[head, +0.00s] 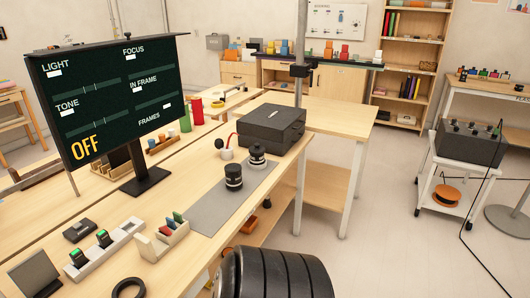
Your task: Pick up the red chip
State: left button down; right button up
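A small light wooden holder (151,247) stands near the front of the long wooden bench in the head view. Several thin coloured chips stand in its slots. The red chip (166,231) looks to be the front one, upright, with a green or blue chip (179,217) behind it. The chips are small here and their lower edges are hidden in the holder. Neither my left gripper nor my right gripper shows in this view.
A pale block (105,249) with dark, green-lit devices stands left of the holder. A black ring (129,288) lies in front. A grey mat (215,208) with two black cylinders lies to the right. A large monitor (115,85) reading OFF stands behind. A black case (271,129) sits farther back.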

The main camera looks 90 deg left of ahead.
aim_at(165, 230)
jog(key=l+u, duration=0.1)
jog(key=u, duration=1.8)
jog(key=i+l, duration=0.05)
